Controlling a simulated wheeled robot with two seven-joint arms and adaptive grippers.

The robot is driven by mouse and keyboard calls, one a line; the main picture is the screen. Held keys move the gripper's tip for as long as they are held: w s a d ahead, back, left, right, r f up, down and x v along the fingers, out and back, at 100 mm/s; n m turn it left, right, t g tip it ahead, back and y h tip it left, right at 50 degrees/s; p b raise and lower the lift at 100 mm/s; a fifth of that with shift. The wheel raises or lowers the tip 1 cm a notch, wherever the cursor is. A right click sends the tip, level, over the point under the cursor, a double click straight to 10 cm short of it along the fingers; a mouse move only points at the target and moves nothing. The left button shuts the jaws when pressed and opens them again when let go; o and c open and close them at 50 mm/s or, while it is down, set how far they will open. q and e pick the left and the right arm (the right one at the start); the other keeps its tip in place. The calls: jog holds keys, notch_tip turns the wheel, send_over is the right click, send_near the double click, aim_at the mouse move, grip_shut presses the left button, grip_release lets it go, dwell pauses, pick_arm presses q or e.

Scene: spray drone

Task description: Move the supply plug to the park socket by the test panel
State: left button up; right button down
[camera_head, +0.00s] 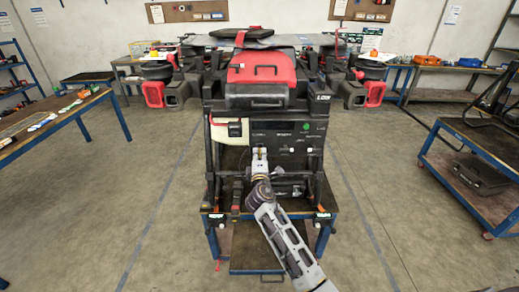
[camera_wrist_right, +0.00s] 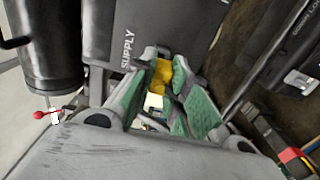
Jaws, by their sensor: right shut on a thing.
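My right gripper (camera_head: 259,157) reaches the dark front of the spray drone. In the right wrist view its green-padded fingers (camera_wrist_right: 165,66) are closed around a yellow piece with a pale block behind it, which I take as the supply plug (camera_wrist_right: 161,74). The plug is beside a dark surface lettered SUPPLY (camera_wrist_right: 127,48). Whether it is seated in a socket there is hidden by the fingers. In the head view the plug is too small to make out. The panel (camera_head: 300,141) with small labels and a green spot is right of my gripper. My left gripper is not seen.
The drone (camera_head: 265,85) stands on a blue-framed stand (camera_head: 331,215), with folded arms at both sides. A white tank (camera_head: 232,132) is left of the panel. In the wrist view a black cylinder (camera_wrist_right: 42,65) and red-tipped lever (camera_wrist_right: 40,115) are at left.

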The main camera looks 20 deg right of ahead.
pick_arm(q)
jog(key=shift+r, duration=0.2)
pick_arm(e)
jog(key=shift+v, duration=1.45)
jog(key=shift+r, duration=0.1)
